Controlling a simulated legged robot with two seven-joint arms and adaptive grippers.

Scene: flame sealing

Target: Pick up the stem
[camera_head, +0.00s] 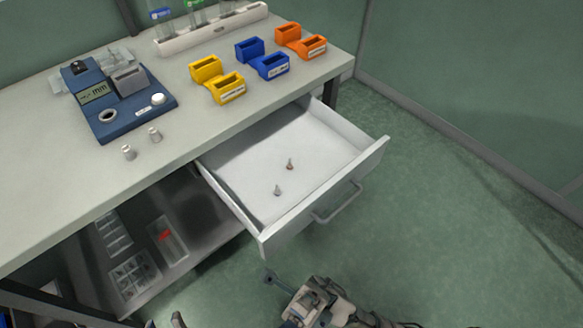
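Two small pointed pieces lie in the open white drawer: a grey one (278,191) nearer the front and one with a brownish base (290,164) behind it. Two small silvery cylindrical pieces stand on the table, one on the left (129,153) and one on the right (155,135). I cannot tell which of these is the stem. My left gripper (165,322) shows only as two dark fingertips at the bottom edge, apart with nothing seen between them. My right gripper (285,296) is at the bottom centre, below the drawer; its fingers are not clear.
The drawer (333,191) juts out from under the table (60,165). A blue measuring device (137,120), yellow (228,88), blue (272,66) and orange (312,46) holders, and a tube rack (213,30) stand on top. A lower shelf (205,240) holds trays.

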